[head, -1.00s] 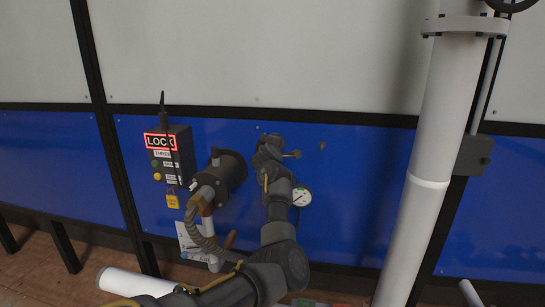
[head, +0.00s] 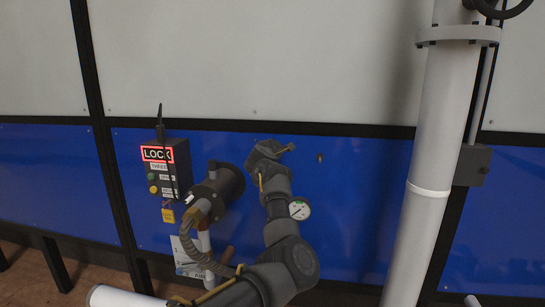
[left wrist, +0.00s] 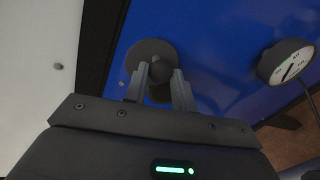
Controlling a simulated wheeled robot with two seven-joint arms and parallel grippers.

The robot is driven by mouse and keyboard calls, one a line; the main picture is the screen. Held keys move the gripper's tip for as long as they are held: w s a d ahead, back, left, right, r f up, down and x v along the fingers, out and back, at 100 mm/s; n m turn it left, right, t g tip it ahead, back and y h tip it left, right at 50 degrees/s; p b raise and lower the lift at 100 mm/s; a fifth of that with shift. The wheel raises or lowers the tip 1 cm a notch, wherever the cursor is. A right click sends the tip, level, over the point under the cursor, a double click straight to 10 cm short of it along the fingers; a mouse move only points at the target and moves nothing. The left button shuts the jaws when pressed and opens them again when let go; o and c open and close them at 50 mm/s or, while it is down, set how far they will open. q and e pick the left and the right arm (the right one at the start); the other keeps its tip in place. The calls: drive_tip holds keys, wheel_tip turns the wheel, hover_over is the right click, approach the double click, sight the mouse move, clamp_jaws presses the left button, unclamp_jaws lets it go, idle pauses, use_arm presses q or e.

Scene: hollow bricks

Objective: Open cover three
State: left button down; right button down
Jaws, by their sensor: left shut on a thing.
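A dark control box (head: 165,172) on the blue wall has a red-lit LOCK sign and a label that appears to read THREE. In the left wrist view my left gripper (left wrist: 160,82) is shut on a dark grey knob or handle (left wrist: 159,92), in front of a round grey disc (left wrist: 152,52) against the blue panel. In the head view my left gripper (head: 268,152) is at the wall, right of the box, and mostly hides what it holds. A short grey lever-like end (head: 287,148) sticks out right, tilted up. My right gripper is out of view.
A pressure gauge (head: 299,210) is close beside my arm's right side. A thick white pipe (head: 428,170) stands further right. Blue wall between gauge and pipe is clear.

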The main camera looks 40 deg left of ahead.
use_arm(q)
drive_tip(key=c, duration=1.1)
unclamp_jaws()
drive_tip(key=shift+s+a, duration=0.1)
drive_tip(key=shift+s, duration=0.05)
drive_tip(key=shift+c, duration=0.2)
drive_tip(key=b+v, duration=0.1)
drive_tip(key=v, duration=0.9)
drive_tip(key=shift+s+d, duration=0.25)
drive_tip(key=shift+s, duration=0.05)
